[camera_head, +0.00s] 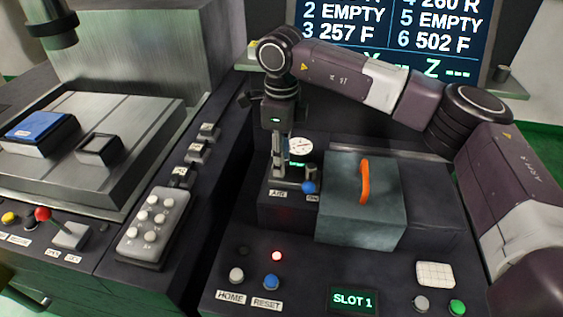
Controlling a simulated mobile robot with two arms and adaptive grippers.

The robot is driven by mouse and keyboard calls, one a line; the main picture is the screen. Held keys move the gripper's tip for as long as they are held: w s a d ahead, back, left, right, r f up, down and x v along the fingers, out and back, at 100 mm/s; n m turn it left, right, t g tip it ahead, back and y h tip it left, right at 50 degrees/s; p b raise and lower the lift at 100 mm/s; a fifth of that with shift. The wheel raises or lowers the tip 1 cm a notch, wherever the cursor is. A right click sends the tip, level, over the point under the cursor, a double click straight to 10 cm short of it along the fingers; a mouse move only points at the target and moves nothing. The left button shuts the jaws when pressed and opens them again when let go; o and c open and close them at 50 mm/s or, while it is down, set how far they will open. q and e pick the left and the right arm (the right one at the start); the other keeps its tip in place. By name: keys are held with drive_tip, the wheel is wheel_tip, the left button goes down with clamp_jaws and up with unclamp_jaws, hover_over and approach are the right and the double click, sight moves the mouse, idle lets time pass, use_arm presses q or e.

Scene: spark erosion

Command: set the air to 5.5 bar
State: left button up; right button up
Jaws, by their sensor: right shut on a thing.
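My right gripper (279,170) points straight down over the small dark air unit and is shut on its knob, which the fingers mostly hide. The label AIR (279,193) is on the unit's front, just below the fingers. A round white gauge (300,147) stands right behind the gripper; its needle is too small to read. A small green display (297,165) is below the gauge, partly covered and not legible. A blue ball handle (309,187) sits to the right of the AIR label, beside a second small label. My left gripper is not in view.
A grey box with an orange handle (365,195) stands close right of the gripper. In front are HOME (236,275) and RESET (271,282) buttons, a lit red lamp (277,256) and a SLOT 1 display (353,300). A button pendant (153,226) lies left.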

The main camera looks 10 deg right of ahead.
idle(0.3)
drive_tip(key=o, duration=1.2)
drive_tip(key=shift+c, duration=0.2)
wheel_tip(320, 180, up, 12)
drive_tip(key=shift+r, duration=0.15)
